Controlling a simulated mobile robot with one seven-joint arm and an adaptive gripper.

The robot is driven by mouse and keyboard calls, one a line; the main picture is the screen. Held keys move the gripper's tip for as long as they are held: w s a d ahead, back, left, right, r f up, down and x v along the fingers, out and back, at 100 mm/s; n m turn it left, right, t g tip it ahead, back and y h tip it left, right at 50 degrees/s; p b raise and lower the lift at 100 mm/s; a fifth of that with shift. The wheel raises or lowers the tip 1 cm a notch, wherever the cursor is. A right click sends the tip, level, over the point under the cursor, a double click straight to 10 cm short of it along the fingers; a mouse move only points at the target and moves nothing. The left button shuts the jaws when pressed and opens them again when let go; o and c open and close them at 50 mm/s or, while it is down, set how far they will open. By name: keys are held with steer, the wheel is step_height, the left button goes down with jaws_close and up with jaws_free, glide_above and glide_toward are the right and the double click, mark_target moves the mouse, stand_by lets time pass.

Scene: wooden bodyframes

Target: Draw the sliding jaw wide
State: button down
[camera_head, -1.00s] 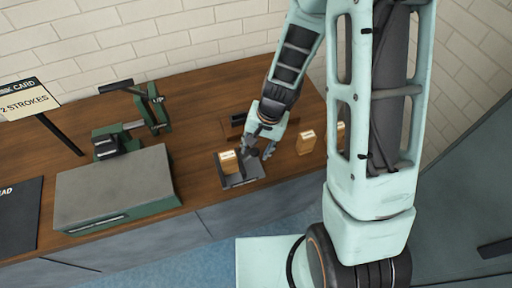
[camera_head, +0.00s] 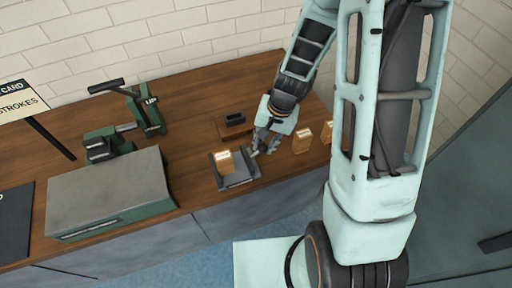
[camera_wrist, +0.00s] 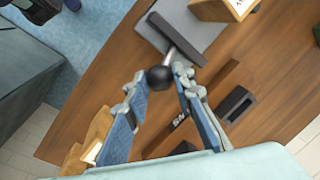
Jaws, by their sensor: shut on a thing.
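A small grey fixture (camera_head: 238,182) sits near the bench's front edge, with a wooden block (camera_head: 224,161) standing at its left side. The dark sliding jaw (camera_wrist: 177,38) is a bar at the fixture's near edge in the wrist view, with a gap between it and the block. A metal rod runs from the jaw to a black ball knob (camera_wrist: 159,77). My gripper (camera_head: 262,147) is at the fixture's right side, and its fingers (camera_wrist: 157,82) are shut on the knob in the wrist view. In the head view my fingers largely hide the knob and rod.
Wooden blocks (camera_head: 302,139) stand right of my gripper. A dark socket on a wooden base (camera_head: 234,120) is behind the fixture. A green lever press (camera_head: 130,118) and a grey-topped green box (camera_head: 110,190) stand left. A sign (camera_head: 22,105) is at far left.

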steer(key=shift+w+d, duration=0.15)
steer(key=shift+d, duration=0.1)
steer(key=c, duration=1.7)
jaws_free()
steer(key=shift+o, duration=0.2)
steer(key=shift+r, duration=0.15)
steer(key=shift+r, duration=0.2)
step_height(320, 180, up, 11)
steer(key=d, duration=0.2)
steer(key=shift+s, duration=0.4)
steer(key=shift+d+r, duration=0.1)
